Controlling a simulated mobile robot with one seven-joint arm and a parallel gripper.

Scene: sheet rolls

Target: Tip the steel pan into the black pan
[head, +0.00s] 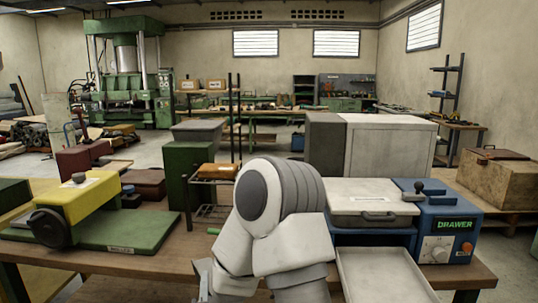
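I cannot make out a steel pan or a black pan in the head view. My own arm fills the middle foreground and hides part of the bench behind it. My gripper does not show. A shallow, pale open tray (384,283) juts out at the front, below the blue machine marked DRAWER (445,222). It looks empty where I can see it, and its lower end is cut off by the picture edge.
A yellow and green roller device (85,200) stands on the wooden bench (150,262) at left. A dark rack (205,192) and green cabinet (190,165) stand left of my arm. A grey box (388,150) stands behind the machine. Bare bench shows at front left.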

